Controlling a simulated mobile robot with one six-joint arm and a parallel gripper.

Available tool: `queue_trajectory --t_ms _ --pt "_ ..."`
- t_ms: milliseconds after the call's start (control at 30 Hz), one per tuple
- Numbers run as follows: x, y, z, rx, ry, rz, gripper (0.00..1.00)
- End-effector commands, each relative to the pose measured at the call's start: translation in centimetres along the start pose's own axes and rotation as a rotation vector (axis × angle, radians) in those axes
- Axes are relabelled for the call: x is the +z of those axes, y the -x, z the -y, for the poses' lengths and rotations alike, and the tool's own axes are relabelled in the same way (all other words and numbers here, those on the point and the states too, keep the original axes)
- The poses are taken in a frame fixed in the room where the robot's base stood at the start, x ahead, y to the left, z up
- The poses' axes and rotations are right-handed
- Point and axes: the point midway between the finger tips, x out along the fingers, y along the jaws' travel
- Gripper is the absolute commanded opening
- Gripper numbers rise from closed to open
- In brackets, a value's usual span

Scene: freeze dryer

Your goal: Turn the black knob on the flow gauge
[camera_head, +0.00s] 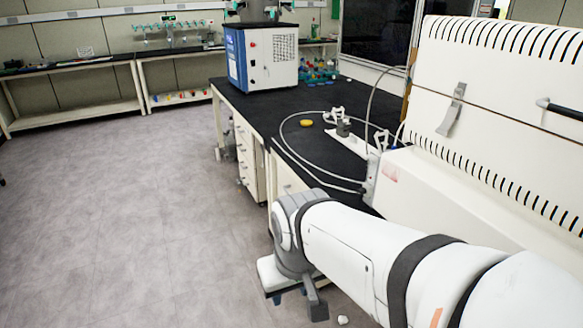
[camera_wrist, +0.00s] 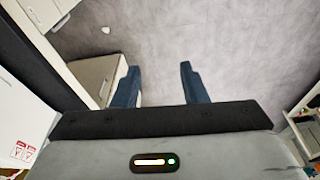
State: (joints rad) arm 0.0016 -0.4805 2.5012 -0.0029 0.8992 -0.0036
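My gripper (camera_wrist: 158,84) shows in the wrist view with its two blue fingers apart and nothing between them. The floor lies beyond the fingers. In the head view my arm reaches from the lower right, and its end hangs low beside the bench front. I cannot tell which part is the flow gauge, and no black knob is clear in either view. My gripper is apart from both fittings.
A blue and white machine (camera_head: 270,58) stands on the black bench (camera_head: 262,108). A large white vented cabinet (camera_head: 495,95) fills the right side. A looped white tube (camera_head: 283,140) and a yellow disc (camera_head: 306,123) lie on the bench. The floor (camera_head: 120,220) at left is clear.

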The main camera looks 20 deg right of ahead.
Motion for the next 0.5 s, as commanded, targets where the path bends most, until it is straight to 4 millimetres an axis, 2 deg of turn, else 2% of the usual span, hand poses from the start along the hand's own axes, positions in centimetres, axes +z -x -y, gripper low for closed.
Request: queue_trajectory --t_ms 133,167,233,367,500 --pt "-0.8 -0.8 -1.0 0.040 0.029 0.021 0.44" --pt "-1.3 -1.1 -0.5 0.061 0.037 0.032 0.44" --pt "-2.6 -2.1 -1.6 0.124 0.082 0.063 0.44" --pt "-6.4 -4.5 -6.0 0.292 0.202 0.155 0.44" --pt "-11.1 -7.2 -11.7 0.492 0.339 0.271 0.44"
